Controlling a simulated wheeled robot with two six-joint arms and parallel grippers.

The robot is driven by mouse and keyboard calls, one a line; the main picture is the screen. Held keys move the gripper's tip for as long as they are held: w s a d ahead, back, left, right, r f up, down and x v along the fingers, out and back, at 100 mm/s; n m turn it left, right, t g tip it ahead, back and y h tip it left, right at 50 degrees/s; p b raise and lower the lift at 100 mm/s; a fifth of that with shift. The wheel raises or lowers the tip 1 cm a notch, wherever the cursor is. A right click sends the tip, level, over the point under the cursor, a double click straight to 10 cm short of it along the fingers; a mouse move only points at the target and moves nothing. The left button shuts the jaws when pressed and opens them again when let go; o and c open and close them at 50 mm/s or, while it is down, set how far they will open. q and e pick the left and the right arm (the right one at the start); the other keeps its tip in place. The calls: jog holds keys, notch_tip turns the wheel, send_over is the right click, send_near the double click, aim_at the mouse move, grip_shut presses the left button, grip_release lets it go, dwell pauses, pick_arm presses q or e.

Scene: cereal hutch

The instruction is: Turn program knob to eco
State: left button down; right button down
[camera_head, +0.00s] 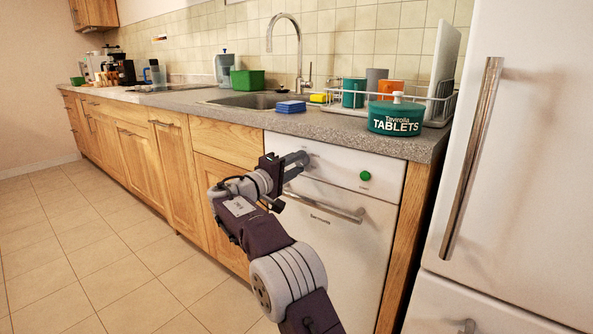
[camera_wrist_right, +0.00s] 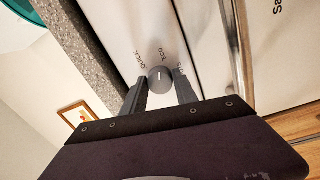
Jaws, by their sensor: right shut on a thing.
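The program knob (camera_wrist_right: 160,79) is a small dark grey round knob on the dishwasher's white front panel (camera_head: 335,170). In the right wrist view it has a short white mark on its face and printed labels around it. The middle label reads "eco" and the left one seems to read "quick"; the right one is partly hidden. Which label the mark points to is hard to tell. My right gripper (camera_head: 299,159) is at the panel, and in the wrist view its two fingers (camera_wrist_right: 160,88) are shut on the knob from both sides. My left gripper is not in view.
A green button (camera_head: 365,176) sits on the panel, right of the gripper. The dishwasher handle (camera_head: 325,209) runs just below. The grey counter (camera_head: 345,127) overhangs above, holding a teal tablets tub (camera_head: 395,119). The fridge (camera_head: 530,150) stands at right. The tiled floor at left is clear.

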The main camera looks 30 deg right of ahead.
jog(key=shift+f+m+b, duration=0.1)
jog(key=shift+m+b, duration=0.2)
jog(key=shift+m, duration=0.4)
jog(key=c, duration=0.9)
grip_release()
jog(key=shift+c, duration=0.2)
jog(key=p+v, duration=0.2)
jog(key=v, duration=0.7)
